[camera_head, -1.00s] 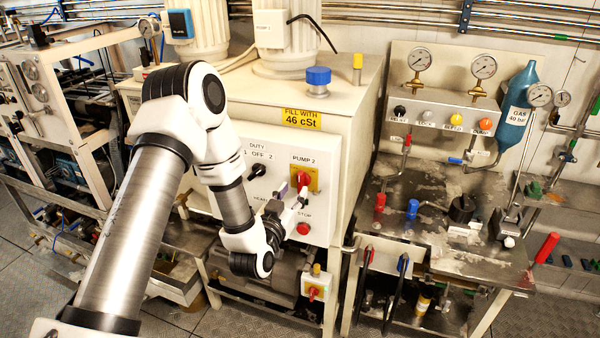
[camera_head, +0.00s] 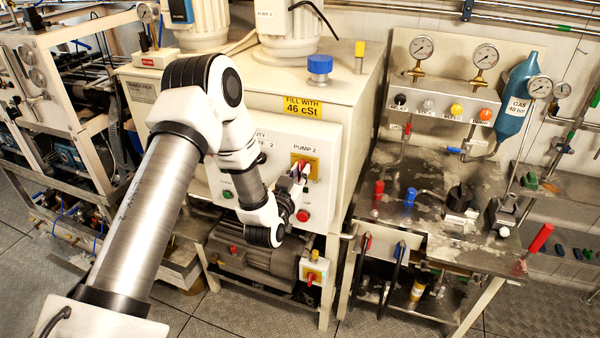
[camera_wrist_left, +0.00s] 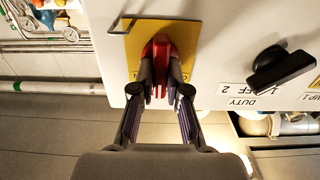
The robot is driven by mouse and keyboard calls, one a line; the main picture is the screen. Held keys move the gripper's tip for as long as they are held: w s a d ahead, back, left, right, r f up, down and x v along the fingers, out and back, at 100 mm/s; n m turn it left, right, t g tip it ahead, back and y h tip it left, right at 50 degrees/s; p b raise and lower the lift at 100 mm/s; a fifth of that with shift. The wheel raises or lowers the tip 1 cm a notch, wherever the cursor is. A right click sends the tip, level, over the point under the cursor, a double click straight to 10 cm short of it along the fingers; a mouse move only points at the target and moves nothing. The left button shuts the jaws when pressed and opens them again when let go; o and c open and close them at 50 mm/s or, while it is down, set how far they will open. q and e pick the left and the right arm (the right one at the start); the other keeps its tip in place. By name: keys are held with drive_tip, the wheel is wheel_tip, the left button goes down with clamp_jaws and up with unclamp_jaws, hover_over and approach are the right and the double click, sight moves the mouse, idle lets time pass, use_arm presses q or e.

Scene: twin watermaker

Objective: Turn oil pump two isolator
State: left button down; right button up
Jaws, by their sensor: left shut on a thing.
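The pump two isolator is a red handle (camera_wrist_left: 160,62) on a yellow plate (camera_wrist_left: 128,60), seen in the left wrist view on the white control panel. In the head view the yellow plate (camera_head: 312,160) shows under the "PUMP 2" label, partly hidden by my gripper. My left gripper (camera_wrist_left: 160,82) is shut on the red handle, with one finger on each side of it. It also shows in the head view (camera_head: 300,176) against the panel. My right gripper is not in view.
A black duty switch (camera_wrist_left: 278,68) stands beside the isolator. A red stop button (camera_head: 303,215) sits below it on the panel. Another red and yellow switch (camera_head: 313,270) is lower down. A metal workbench (camera_head: 440,240) with valves stands to the right.

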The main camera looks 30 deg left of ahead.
use_arm(q)
drive_tip(key=shift+f, duration=0.15)
drive_tip(key=n+b, duration=0.2)
drive_tip(key=shift+f+b, duration=0.2)
drive_tip(key=shift+b, duration=0.1)
drive_tip(key=shift+s+a+f+n+b, duration=0.1)
drive_tip(key=shift+n+b, duration=2.55)
drive_tip(key=shift+b, duration=0.2)
drive_tip(key=shift+a+f+n+b, duration=0.15)
drive_tip(key=shift+n+b, duration=2.45)
drive_tip(key=shift+b, duration=0.25)
drive_tip(key=shift+s+a+f+n+b, duration=0.1)
drive_tip(key=shift+n+b, duration=2.55)
drive_tip(key=shift+b, duration=0.2)
drive_tip(key=c, duration=1.2)
unclamp_jaws()
drive_tip(key=shift+o, duration=0.2)
drive_tip(key=shift+r, duration=0.15)
